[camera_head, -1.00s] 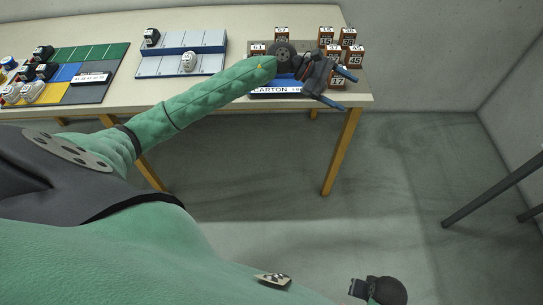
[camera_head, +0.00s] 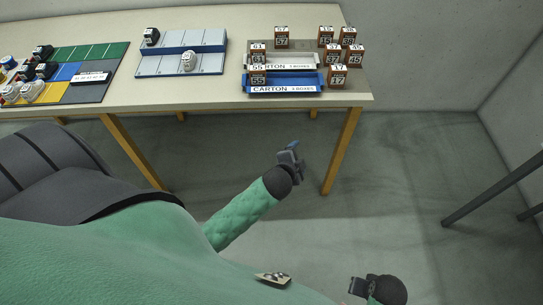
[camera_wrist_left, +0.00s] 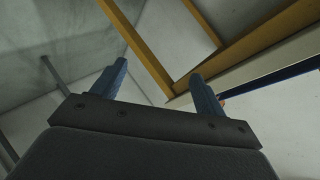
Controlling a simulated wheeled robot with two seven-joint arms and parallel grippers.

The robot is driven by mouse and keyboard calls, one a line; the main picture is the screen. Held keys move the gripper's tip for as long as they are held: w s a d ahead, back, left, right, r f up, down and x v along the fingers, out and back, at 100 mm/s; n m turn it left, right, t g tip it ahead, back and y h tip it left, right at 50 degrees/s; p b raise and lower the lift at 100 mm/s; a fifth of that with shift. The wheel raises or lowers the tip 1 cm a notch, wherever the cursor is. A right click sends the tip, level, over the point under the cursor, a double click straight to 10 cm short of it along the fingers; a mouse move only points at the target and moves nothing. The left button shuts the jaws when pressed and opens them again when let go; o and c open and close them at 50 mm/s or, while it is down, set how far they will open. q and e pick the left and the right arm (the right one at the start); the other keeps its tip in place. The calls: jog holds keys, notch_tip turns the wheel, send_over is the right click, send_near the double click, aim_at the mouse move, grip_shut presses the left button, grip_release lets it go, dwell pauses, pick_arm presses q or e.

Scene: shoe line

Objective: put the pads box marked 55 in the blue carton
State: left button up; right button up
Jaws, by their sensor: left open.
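The pads box marked 55 (camera_head: 258,79) is a small brown box with a white top. It stands upright at the left end of the blue carton (camera_head: 318,80), behind its labelled front wall, and appears to be inside it. My left gripper (camera_head: 291,147) is open and empty, below and in front of the table edge, well apart from the box. Its two blue fingers show spread in the left wrist view (camera_wrist_left: 158,76), with nothing between them. My right gripper (camera_head: 357,287) shows only partly at the bottom; its fingers cannot be made out.
A grey-white carton (camera_head: 292,65) stands right behind the blue one. Boxes marked 61 (camera_head: 258,48), 57 (camera_head: 281,37), 17 (camera_head: 338,79) and several others stand around. A blue-grey shoe rack (camera_head: 180,65) is further left. The table (camera_head: 215,98) has a wooden leg (camera_head: 342,150) near my left gripper.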

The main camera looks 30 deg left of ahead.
pick_arm(q)
jog(key=s+d+f+n+g, duration=0.1)
jog(key=s+f+n+g, duration=0.2)
jog(key=s, duration=0.5)
jog(key=s+d+f+n+g+h, duration=0.1)
jog(key=s+f+g, duration=0.3)
jog(key=s, duration=0.5)
jog(key=s+d+f+n+g, duration=0.2)
jog(key=s+f+n+g, duration=0.1)
jog(key=s, duration=0.5)
notch_tip(320, 180, down, 2)
jog(key=shift+s+d+f+n+g+h, duration=0.25)
jog(key=shift+n+g+h, duration=0.15)
jog(key=shift+n, duration=0.4)
